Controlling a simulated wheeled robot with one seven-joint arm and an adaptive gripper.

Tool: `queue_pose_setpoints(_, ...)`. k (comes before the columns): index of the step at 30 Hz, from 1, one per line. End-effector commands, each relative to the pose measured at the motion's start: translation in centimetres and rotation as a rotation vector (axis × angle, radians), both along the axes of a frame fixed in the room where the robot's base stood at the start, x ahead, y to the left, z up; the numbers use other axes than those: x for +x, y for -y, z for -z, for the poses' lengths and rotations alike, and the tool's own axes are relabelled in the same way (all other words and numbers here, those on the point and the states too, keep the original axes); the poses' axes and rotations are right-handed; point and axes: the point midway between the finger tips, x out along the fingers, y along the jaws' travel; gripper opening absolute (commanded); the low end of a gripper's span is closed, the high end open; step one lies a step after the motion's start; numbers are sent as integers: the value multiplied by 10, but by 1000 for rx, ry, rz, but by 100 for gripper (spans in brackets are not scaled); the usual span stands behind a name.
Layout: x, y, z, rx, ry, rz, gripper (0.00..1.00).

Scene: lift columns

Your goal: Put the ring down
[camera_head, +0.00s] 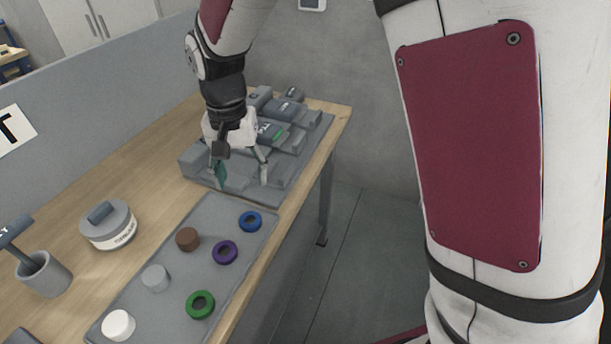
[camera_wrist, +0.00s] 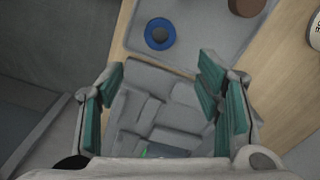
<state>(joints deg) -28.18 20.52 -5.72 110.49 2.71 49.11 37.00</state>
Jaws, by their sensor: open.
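My gripper (camera_head: 241,176) is open and empty above the near part of a grey stepped fixture (camera_head: 283,190). In the wrist view its teal-padded fingers (camera_wrist: 161,85) stand wide apart with only the fixture's grey blocks between them. Three rings lie flat on a grey tray (camera_head: 218,280): a blue ring (camera_head: 250,221) at the tray's far end, a purple ring (camera_head: 225,252), and a green ring (camera_head: 200,304) nearer me. The blue ring also shows in the wrist view (camera_wrist: 148,35), beyond the fingers and apart from them. The frames do not show which ring is meant.
The tray also holds a brown cylinder (camera_head: 187,239), a grey one (camera_head: 155,278) and a white one (camera_head: 118,325). A round lidded container (camera_head: 108,225) and a grey cup (camera_head: 44,275) with a tool stand left on the wooden table (camera_head: 150,160). A partition runs behind.

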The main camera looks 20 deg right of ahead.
Motion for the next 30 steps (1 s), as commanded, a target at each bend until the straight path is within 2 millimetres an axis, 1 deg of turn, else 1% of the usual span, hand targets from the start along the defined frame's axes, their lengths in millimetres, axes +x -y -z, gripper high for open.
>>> queue_pose_setpoints(2,0,0,0,0,0,0,59)
queue_pose_setpoints(5,-2,6,-7,5,8,-3,59)
queue_pose_setpoints(8,-10,22,-27,19,29,-14,59)
queue_pose_setpoints(11,-25,47,-56,35,65,-39,59)
queue_pose_setpoints(12,-34,58,-68,41,82,-51,59)
queue_pose_setpoints(15,-58,84,-93,49,123,-83,59)
queue_pose_setpoints(17,-73,98,-105,51,149,-102,59)
queue_pose_setpoints(21,-113,129,-127,44,209,-147,59)
queue_pose_setpoints(26,-160,158,-140,17,281,-198,59)
queue_pose_setpoints(27,-171,164,-141,6,295,-209,59)
queue_pose_setpoints(30,-196,175,-141,-18,329,-235,59)
